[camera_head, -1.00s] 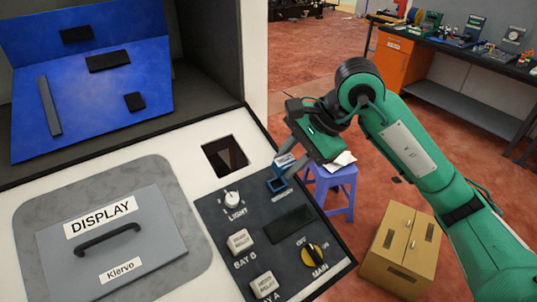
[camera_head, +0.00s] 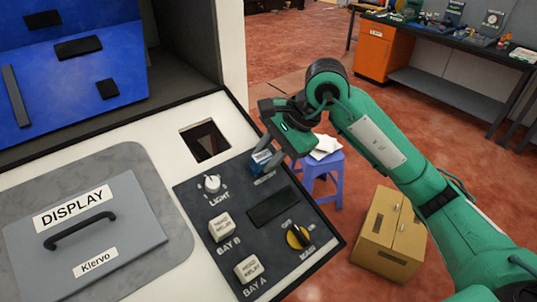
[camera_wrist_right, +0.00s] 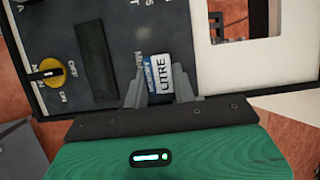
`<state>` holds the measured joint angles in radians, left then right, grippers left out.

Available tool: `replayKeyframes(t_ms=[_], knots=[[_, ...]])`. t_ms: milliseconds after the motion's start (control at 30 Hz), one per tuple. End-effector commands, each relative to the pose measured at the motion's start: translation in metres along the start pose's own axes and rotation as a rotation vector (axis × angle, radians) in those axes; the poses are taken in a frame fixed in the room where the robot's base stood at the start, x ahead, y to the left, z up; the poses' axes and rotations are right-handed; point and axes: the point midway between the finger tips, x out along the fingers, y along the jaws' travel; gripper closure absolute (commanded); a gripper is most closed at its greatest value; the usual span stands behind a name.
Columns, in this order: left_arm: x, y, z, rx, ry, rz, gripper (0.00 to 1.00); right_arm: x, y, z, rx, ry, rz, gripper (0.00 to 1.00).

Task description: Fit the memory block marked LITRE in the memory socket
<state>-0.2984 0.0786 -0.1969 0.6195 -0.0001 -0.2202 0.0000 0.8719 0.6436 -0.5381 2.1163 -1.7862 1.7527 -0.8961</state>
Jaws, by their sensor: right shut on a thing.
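The memory block marked LITRE (camera_wrist_right: 160,78) has a white label with a blue band. My right gripper (camera_wrist_right: 160,92) is shut on it, with one finger on each side. The socket is mostly hidden by the block and fingers, so I cannot tell how deeply the block sits. My left gripper is not in view.
The dark control panel (camera_head: 243,236) carries a light knob (camera_head: 212,184), bay buttons (camera_head: 222,228) and a yellow main switch (camera_head: 298,237). A square opening (camera_head: 204,141) lies beside the socket. A blue stool (camera_head: 322,170) and a cardboard box (camera_head: 390,236) stand on the floor.

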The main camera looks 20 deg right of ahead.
Motion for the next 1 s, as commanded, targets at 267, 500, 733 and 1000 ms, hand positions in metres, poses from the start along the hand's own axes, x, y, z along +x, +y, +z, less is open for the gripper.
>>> replayKeyframes(t_ms=[267,500,733,1000], knots=[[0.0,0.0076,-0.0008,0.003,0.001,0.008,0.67,-0.0004,-0.0001,0.0002,0.0,0.0,0.0,1.0],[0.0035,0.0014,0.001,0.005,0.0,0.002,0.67,0.0001,0.0001,0.0005,-0.001,0.0,0.0,1.0],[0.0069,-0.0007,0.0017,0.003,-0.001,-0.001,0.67,0.0006,0.0003,0.0008,0.0,0.001,0.0,1.0],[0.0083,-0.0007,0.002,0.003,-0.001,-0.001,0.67,0.0001,0.0001,0.0014,0.001,0.001,0.0,1.0]])
